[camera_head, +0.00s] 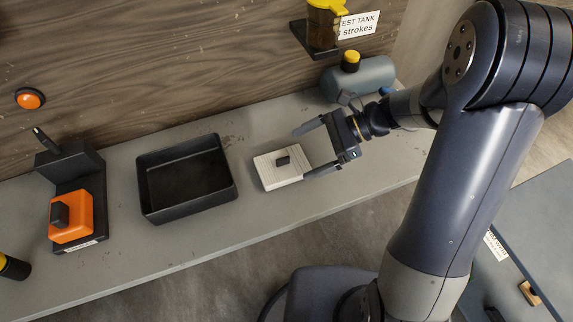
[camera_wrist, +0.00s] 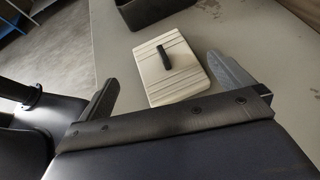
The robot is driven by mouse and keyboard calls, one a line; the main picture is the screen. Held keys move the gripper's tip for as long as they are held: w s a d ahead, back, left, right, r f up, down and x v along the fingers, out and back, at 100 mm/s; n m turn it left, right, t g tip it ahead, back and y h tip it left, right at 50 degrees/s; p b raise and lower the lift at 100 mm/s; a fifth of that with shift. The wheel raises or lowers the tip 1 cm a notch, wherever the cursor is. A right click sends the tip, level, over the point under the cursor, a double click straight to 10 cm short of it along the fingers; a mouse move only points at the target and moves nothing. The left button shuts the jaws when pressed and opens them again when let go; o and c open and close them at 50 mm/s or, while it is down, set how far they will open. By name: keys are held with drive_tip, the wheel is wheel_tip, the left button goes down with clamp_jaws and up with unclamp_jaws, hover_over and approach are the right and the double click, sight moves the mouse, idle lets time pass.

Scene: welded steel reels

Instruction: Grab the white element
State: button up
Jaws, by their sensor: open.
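The white element (camera_head: 281,168) is a flat, ribbed, pale block with a small dark handle on top. It lies on the grey bench between the black tray and my gripper. My gripper (camera_head: 308,150) is open, with its two fingers spread toward the element's right side. In the wrist view the white element (camera_wrist: 168,68) lies ahead of my gripper (camera_wrist: 170,88), between the lines of the two fingers. Nothing is held. I cannot tell exactly how high the fingers are above the bench.
A black open tray (camera_head: 146,200) stands left of the element. Farther left, an orange block (camera_head: 83,220) sits on a black stand (camera_head: 92,165). A grey cylindrical tank (camera_head: 368,77) with a yellow cap lies behind my gripper. The bench's front edge is near the element.

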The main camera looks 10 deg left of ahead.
sight(286, 160)
drive_tip(key=x, duration=0.6)
drive_tip(key=shift+s+a+f, duration=0.1)
drive_tip(key=shift+a, duration=0.3)
drive_tip(key=c, duration=0.8)
drive_tip(key=shift+c, duration=0.2)
